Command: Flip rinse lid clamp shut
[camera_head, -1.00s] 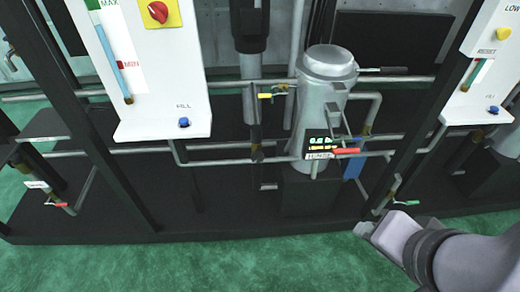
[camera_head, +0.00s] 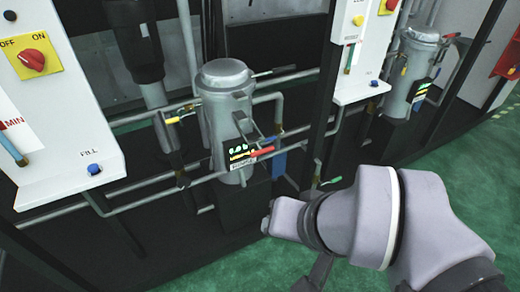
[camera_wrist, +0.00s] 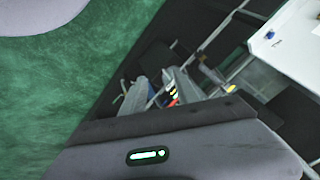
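The rinse vessel (camera_head: 215,112) is a grey upright canister with a round lid (camera_head: 224,73) on top, in the middle of the head view. Its front has a lit display and a label (camera_head: 250,160) that appears to read RINSE. A grey lever-like part (camera_head: 241,124) sticks out from its front, above a red handle (camera_head: 262,152). I cannot tell clearly which part is the lid clamp or how it sits. My gripper (camera_head: 266,216) is below and right of the vessel, apart from it. In the wrist view its two pale fingers (camera_wrist: 160,95) appear spread, with nothing seen held.
White panels (camera_head: 62,110) and (camera_head: 362,45) stand left and right of the vessel. Grey pipes (camera_head: 145,184) and a dark frame post (camera_head: 322,120) are close by. A similar canister (camera_head: 412,70) stands further right. Green floor (camera_head: 300,270) is open in front.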

